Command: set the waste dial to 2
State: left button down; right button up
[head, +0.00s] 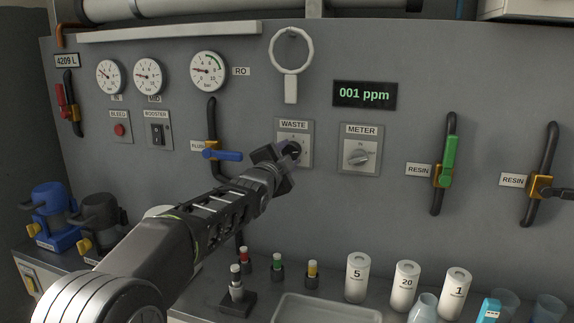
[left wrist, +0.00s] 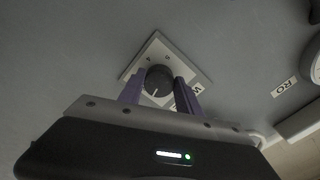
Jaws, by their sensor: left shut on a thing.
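The waste dial is a dark round knob (left wrist: 158,80) with a white pointer line, on a pale square plate (head: 307,135) under the WASTE label (head: 293,124) in the head view. My left gripper (head: 286,154) reaches up to the plate from the lower left and covers much of it. In the left wrist view its two purple fingers (left wrist: 160,92) stand on either side of the knob, shut on it. Some plate marks show above the knob there, but they are too small to read surely. The fingers partly hide the plate. My right gripper is not in view.
A blue-handled valve (head: 222,155) is just left of my gripper. Bottles, cups and a tray (head: 325,308) stand on the counter below.

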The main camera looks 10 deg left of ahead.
pick_arm(q)
jog(key=shift+m+b, duration=1.55)
jog(key=shift+m, duration=0.65)
jog(key=c, duration=0.8)
grip_release()
jog(key=shift+c, duration=0.2)
jog(key=shift+s, duration=0.1)
jog(key=s+b, duration=0.6)
jog(key=s, duration=0.1)
jog(key=shift+s+a, duration=0.25)
jog(key=shift+s, duration=0.05)
